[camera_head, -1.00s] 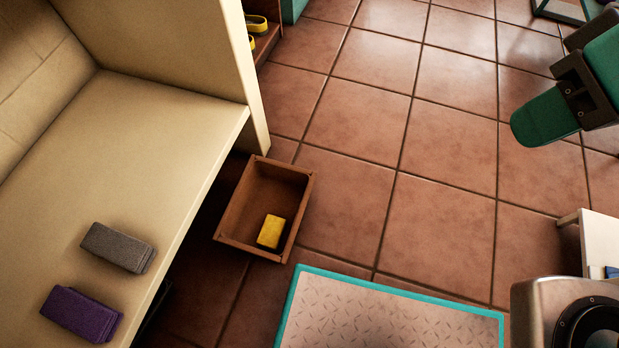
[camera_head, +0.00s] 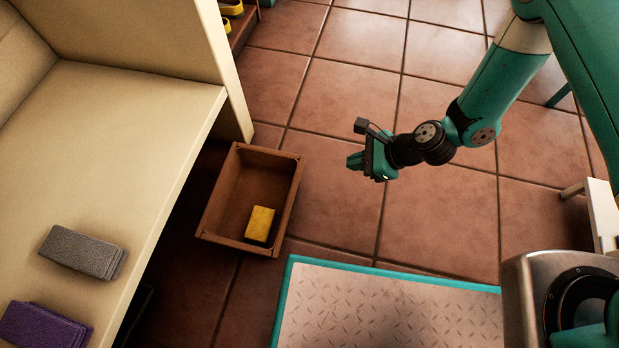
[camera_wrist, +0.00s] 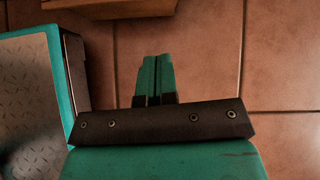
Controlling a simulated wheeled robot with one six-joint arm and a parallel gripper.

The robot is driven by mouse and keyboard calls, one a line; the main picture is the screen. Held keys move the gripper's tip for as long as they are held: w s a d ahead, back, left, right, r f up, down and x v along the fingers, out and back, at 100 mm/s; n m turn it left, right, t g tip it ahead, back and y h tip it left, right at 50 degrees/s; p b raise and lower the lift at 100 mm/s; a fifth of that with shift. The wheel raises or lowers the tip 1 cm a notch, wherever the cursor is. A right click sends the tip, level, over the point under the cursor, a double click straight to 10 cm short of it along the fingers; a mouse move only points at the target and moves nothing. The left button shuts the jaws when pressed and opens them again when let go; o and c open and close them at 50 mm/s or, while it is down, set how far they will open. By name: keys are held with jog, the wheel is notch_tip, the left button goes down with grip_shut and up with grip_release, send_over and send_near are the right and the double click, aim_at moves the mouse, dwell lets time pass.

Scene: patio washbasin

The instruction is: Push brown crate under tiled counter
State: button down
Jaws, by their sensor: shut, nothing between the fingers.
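The brown crate (camera_head: 283,199) stands on the tiled floor in the head view, beside the tiled counter (camera_head: 120,135). Its left side lies close to the counter's front edge and its right part is out on open floor. A yellow block (camera_head: 260,224) lies inside it. My gripper (camera_head: 352,162) is shut and empty, to the right of the crate and apart from it. In the wrist view the shut green fingers (camera_wrist: 155,80) point toward the crate's wooden edge (camera_wrist: 122,9) at the top, with bare tile between.
A cream panel (camera_head: 236,80) stands behind the crate.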

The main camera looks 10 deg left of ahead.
jog(key=a+f+m+b, duration=0.1)
jog(key=a+f+b, duration=0.7)
jog(key=a+f, duration=0.2)
jog(key=shift+s+a+f+m+b, duration=0.2)
jog(key=shift+a+m+b, duration=0.1)
jog(key=shift+a+m, duration=0.1)
